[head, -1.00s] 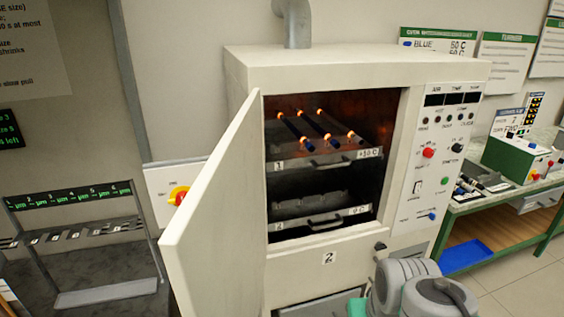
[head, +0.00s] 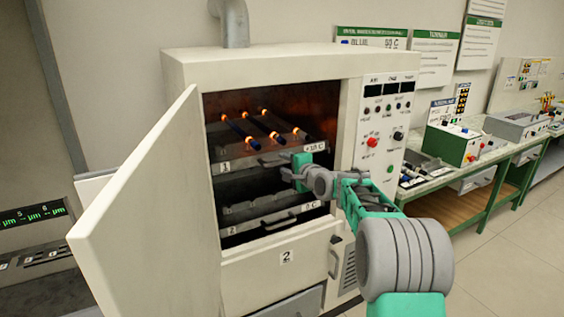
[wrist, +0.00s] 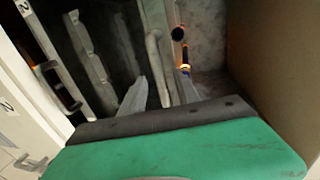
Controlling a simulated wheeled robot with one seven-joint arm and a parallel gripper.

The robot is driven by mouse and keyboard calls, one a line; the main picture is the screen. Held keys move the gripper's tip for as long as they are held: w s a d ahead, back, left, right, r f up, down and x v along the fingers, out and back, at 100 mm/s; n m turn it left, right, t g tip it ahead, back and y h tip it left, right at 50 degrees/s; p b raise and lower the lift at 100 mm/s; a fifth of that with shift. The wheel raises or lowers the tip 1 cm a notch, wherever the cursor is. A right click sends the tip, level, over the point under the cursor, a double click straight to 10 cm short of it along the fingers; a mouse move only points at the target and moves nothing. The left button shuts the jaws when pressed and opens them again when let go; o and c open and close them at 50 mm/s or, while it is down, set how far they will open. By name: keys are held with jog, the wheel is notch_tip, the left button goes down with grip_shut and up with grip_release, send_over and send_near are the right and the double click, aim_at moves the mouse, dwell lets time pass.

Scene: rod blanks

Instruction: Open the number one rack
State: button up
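The number one rack is the upper rack (head: 232,166) in the heated cabinet, marked 1, with several blue rods with glowing orange ends on it. It sits inside the cabinet. My gripper (head: 287,174) is at its front, by the rack's handle, which my gripper partly hides in the head view. In the wrist view the pale handle bar (wrist: 154,50) runs down toward the space between my two fingers (wrist: 160,92). The fingers are apart. I cannot tell whether they touch the bar. A rod end (wrist: 179,34) shows to the right of the bar.
The cabinet door (head: 140,200) stands wide open at the left. The lower rack, marked 2 (head: 240,227), is below, with its own handle (head: 278,219). A drawer front marked 2 (head: 262,268) is under it. A green bench (head: 500,165) stands at the right.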

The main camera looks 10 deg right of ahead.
aim_at(283, 163)
jog(key=shift+x, duration=1.6)
jog(key=shift+d, duration=0.1)
jog(key=shift+c, duration=0.2)
grip_shut()
